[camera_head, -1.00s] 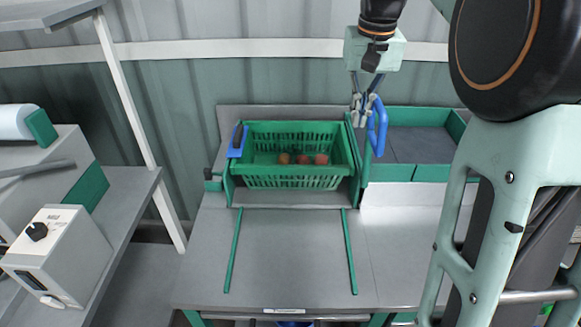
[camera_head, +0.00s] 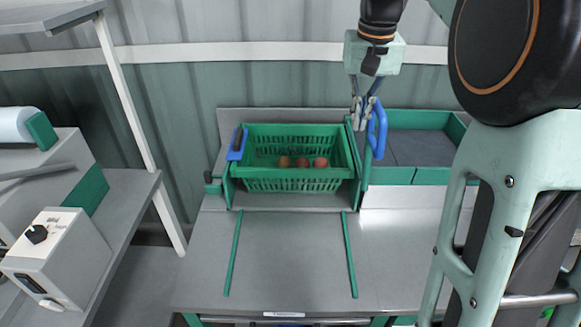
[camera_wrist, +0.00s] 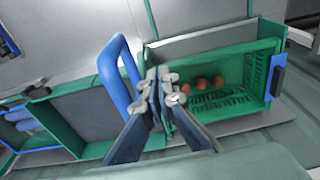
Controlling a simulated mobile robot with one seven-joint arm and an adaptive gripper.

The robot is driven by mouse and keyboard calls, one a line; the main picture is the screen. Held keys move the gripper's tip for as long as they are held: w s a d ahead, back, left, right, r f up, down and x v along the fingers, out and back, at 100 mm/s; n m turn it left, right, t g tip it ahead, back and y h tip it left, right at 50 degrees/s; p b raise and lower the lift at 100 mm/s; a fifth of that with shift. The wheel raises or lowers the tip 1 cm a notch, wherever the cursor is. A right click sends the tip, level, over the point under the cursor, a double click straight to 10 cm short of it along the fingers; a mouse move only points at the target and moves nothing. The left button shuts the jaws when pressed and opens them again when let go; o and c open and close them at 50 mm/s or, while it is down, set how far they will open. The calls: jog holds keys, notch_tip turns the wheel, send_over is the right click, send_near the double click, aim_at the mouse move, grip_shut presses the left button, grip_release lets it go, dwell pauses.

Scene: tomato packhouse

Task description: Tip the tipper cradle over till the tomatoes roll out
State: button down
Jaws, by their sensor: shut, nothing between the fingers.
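The tipper cradle (camera_head: 356,181) stands at the back of the bench, with a green slotted crate (camera_head: 292,186) in it. The crate sits about level, with three reddish tomatoes (camera_head: 302,162) on its floor; they also show in the wrist view (camera_wrist: 201,84). A blue loop handle (camera_head: 381,130) stands upright at the cradle's right side; it shows large in the wrist view (camera_wrist: 112,75). My gripper (camera_head: 358,122) points down, shut and empty, at the cradle's right side, just left of the loop. In the wrist view its fingertips (camera_wrist: 158,90) are close beside the handle; I cannot tell whether they touch.
A green-walled tray (camera_head: 415,174) with a grey floor adjoins on the right. Two green strips (camera_head: 234,254) run along the clear bench front (camera_head: 290,255). A smaller blue handle (camera_head: 237,143) is at the crate's left end. A grey control box (camera_head: 60,255) stands on the left shelf.

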aim_at(385, 118)
dwell(0.3)
jog(key=shift+s+d+p, duration=0.1)
jog(key=shift+d+p, duration=0.35)
jog(key=shift+d, duration=2.45)
jog(key=shift+d+f+p, duration=0.15)
jog(key=shift+d+f, duration=0.1)
jog(key=shift+d, duration=0.9)
jog(key=shift+d+f+p, duration=0.15)
jog(key=shift+d+f, duration=0.05)
jog(key=shift+d, duration=0.9)
jog(key=shift+d+f, duration=0.2)
jog(key=shift+d, duration=0.55)
jog(key=shift+d+f, duration=0.15)
jog(key=shift+d, duration=0.6)
jog(key=shift+d+f, duration=0.2)
jog(key=shift+d, duration=0.55)
